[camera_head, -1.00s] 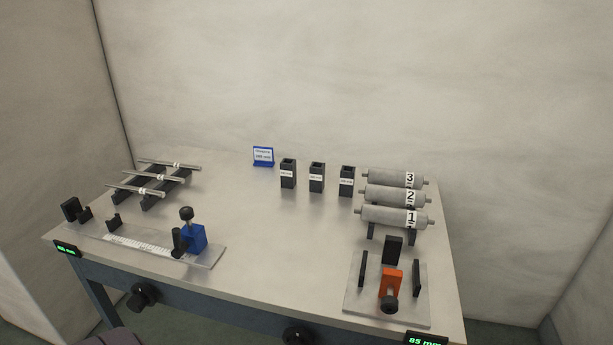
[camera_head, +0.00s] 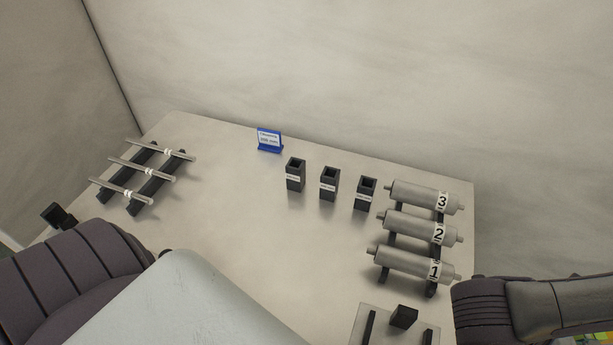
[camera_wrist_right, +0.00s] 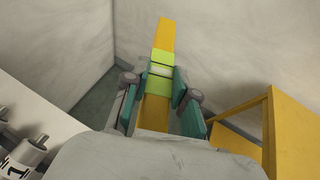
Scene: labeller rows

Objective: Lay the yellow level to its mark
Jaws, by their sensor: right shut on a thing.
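The yellow level (camera_wrist_right: 165,35) shows in the right wrist view as a long yellow bar with a lime-green middle section and a pale vial. My right gripper (camera_wrist_right: 160,90) is shut on it, one teal finger on each side of the middle section. The level points away from the wrist, and its near end is partly hidden by my wrist. In the head view only a small yellow-green patch shows at the lower right edge, beside my right arm. My left gripper is not visible; dark and pale arm parts fill the lower left. I cannot make out a mark for the level.
Three numbered grey rollers (camera_head: 419,230) lie on a rack at the table's right. Three black square holders (camera_head: 329,184) and a blue sign (camera_head: 269,140) stand at the back. Thin rods (camera_head: 143,169) rest on a rack at left. A yellow stand (camera_wrist_right: 278,135) is right in the wrist view. The table middle is clear.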

